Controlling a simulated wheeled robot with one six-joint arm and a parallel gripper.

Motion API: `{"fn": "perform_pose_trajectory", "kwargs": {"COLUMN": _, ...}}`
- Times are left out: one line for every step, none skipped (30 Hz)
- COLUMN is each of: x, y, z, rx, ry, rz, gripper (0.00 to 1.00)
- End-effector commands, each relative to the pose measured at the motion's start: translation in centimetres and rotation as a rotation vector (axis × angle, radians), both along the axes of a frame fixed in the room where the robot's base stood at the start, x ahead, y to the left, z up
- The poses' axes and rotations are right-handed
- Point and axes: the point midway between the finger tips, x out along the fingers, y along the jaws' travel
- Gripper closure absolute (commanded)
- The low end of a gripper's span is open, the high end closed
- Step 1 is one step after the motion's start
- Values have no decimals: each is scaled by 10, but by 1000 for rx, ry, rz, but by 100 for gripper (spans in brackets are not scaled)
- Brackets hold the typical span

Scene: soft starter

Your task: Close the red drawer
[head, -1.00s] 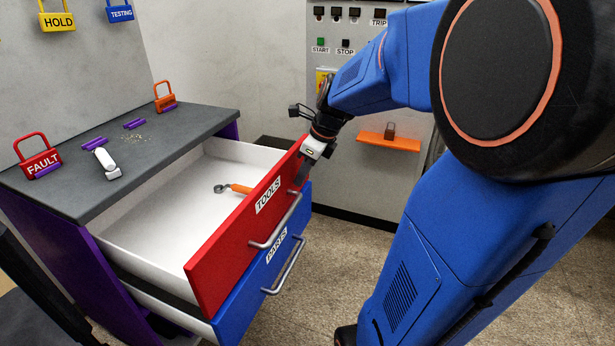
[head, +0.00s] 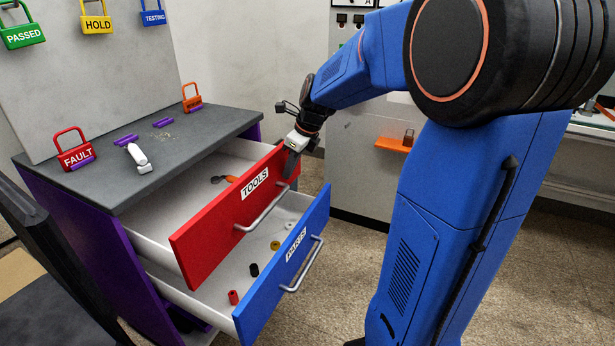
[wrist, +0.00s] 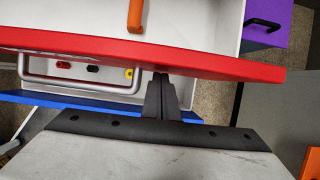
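The red drawer (head: 205,238), labelled TOOLS, stands partly open from the dark-topped cabinet (head: 185,135). An orange-handled wrench (head: 228,179) lies inside it, mostly hidden by the red front. My gripper (head: 287,176) is at the outer face of the red front, near its far end and beyond the handle (head: 262,212). In the wrist view, the fingers of my gripper (wrist: 161,78) are together with nothing between them. Their tips meet the red front (wrist: 210,64) and seem to touch it.
The blue PARTS drawer (head: 285,262) below is open and sticks out past the red one, with several small coloured pieces inside. Padlocks, including a red FAULT one (head: 74,150), stand on the cabinet top. An orange shelf (head: 393,144) is on the panel behind.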

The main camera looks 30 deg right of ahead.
Motion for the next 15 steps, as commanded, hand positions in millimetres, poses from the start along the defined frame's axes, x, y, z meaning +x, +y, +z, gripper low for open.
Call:
{"fn": "perform_pose_trajectory", "kwargs": {"x": 13, "y": 9, "z": -1, "rx": 0, "ry": 0, "rz": 4, "gripper": 100}}
{"fn": "perform_pose_trajectory", "kwargs": {"x": 20, "y": 14, "z": -1, "rx": 0, "ry": 0, "rz": 5, "gripper": 100}}
{"fn": "perform_pose_trajectory", "kwargs": {"x": 30, "y": 20, "z": -1, "rx": 1, "ry": -1, "rz": 4, "gripper": 100}}
{"fn": "perform_pose_trajectory", "kwargs": {"x": 36, "y": 25, "z": -1, "rx": 1, "ry": 1, "rz": 6, "gripper": 100}}
{"fn": "perform_pose_trajectory", "kwargs": {"x": 43, "y": 30, "z": -1, "rx": 1, "ry": 1, "rz": 5, "gripper": 100}}
{"fn": "perform_pose_trajectory", "kwargs": {"x": 52, "y": 36, "z": -1, "rx": 0, "ry": 0, "rz": 4, "gripper": 100}}
{"fn": "perform_pose_trajectory", "kwargs": {"x": 58, "y": 40, "z": -1, "rx": 1, "ry": 2, "rz": 5, "gripper": 100}}
{"fn": "perform_pose_trajectory", "kwargs": {"x": 65, "y": 44, "z": -1, "rx": 0, "ry": 0, "rz": 4, "gripper": 100}}
{"fn": "perform_pose_trajectory", "kwargs": {"x": 73, "y": 50, "z": -1, "rx": 0, "ry": 0, "rz": 3, "gripper": 100}}
{"fn": "perform_pose_trajectory", "kwargs": {"x": 79, "y": 54, "z": -1, "rx": 1, "ry": 0, "rz": 4, "gripper": 100}}
{"fn": "perform_pose_trajectory", "kwargs": {"x": 85, "y": 57, "z": 0, "rx": 0, "ry": -1, "rz": 3, "gripper": 100}}
{"fn": "perform_pose_trajectory", "kwargs": {"x": 92, "y": 62, "z": -1, "rx": 1, "ry": -1, "rz": 2, "gripper": 100}}
{"fn": "perform_pose_trajectory", "kwargs": {"x": 97, "y": 66, "z": -1, "rx": 1, "ry": 0, "rz": 4, "gripper": 100}}
{"fn": "perform_pose_trajectory", "kwargs": {"x": 102, "y": 69, "z": 0, "rx": 1, "ry": -1, "rz": 2, "gripper": 100}}
{"fn": "perform_pose_trajectory", "kwargs": {"x": 108, "y": 73, "z": 0, "rx": 0, "ry": -1, "rz": 1, "gripper": 100}}
